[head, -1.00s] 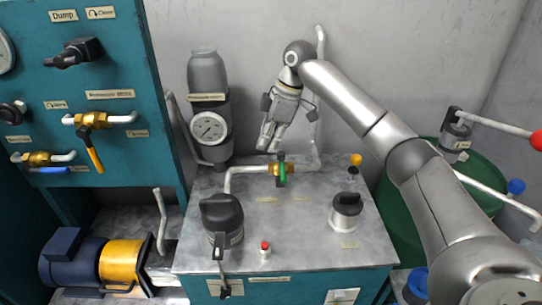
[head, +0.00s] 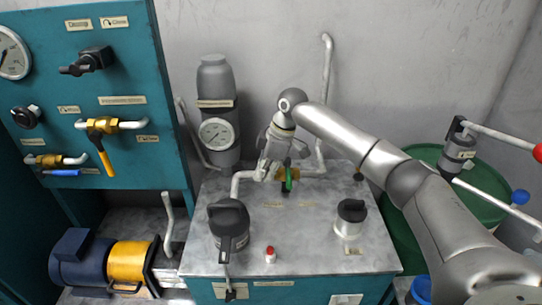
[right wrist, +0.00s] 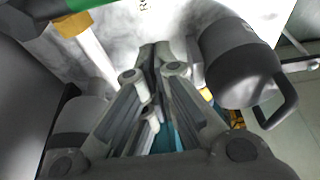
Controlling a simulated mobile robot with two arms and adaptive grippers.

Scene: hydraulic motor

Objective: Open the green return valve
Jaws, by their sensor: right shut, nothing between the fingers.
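The green return valve handle (head: 289,179) stands on a brass valve body (head: 280,174) in the pale pipe at the back of the metal tabletop. It points roughly along the camera's line, across the pipe. My right gripper (head: 264,174) is shut and empty, just left of the green handle, over the pipe; I cannot tell whether it touches. My left gripper is out of view.
A dark-capped filler (head: 228,222) stands front left on the tabletop (head: 300,240), and a smaller capped port (head: 350,215) at right. A gauge cylinder (head: 217,130) rises behind. The teal panel (head: 80,150) with a yellow lever (head: 101,155) is at left.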

